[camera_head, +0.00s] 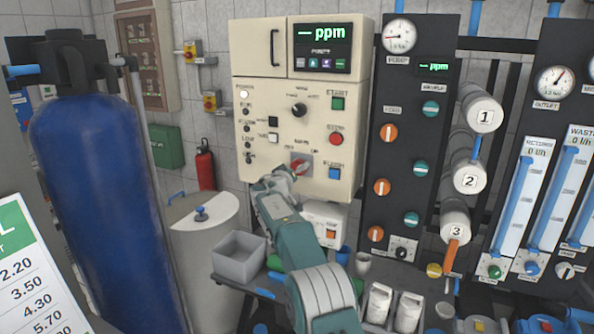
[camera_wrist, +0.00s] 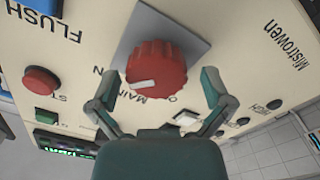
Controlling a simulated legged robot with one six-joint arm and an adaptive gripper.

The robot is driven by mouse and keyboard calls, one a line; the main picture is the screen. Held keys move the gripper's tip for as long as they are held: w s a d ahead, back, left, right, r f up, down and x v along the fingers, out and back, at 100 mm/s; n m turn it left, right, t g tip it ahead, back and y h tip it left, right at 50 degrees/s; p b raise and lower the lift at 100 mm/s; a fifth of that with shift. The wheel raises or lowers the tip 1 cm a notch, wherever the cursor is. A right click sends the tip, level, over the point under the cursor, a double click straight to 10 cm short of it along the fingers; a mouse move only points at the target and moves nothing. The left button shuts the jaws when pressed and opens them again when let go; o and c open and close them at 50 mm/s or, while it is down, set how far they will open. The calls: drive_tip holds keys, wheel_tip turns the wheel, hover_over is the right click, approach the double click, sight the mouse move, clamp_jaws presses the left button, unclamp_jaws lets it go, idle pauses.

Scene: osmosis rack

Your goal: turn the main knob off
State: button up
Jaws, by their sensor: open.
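The main knob is a red ribbed dial with a white pointer mark, on a grey square plate low on the cream control panel. It shows in the head view (camera_head: 299,166) and, large and upside down, in the wrist view (camera_wrist: 156,70). The label "MAIN" beside it is partly covered by the knob. My gripper (camera_wrist: 158,92) is open, its two fingers on either side of the knob. I cannot tell whether the fingers touch it. In the head view my arm reaches up to the panel, and its gripper end (camera_head: 284,172) is just left of the knob.
On the cream panel (camera_head: 268,101) are a black knob (camera_head: 299,110), a red stop button (camera_head: 336,139), a green start button (camera_head: 338,103) and a blue flush button (camera_head: 334,173). A grey bin (camera_head: 239,262) sits below left. A blue tank (camera_head: 95,190) stands at left.

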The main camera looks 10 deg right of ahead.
drive_tip(key=shift+w+d, duration=0.1)
drive_tip(key=shift+w, duration=0.1)
drive_tip(key=c, duration=1)
drive_tip(key=shift+c, duration=0.2)
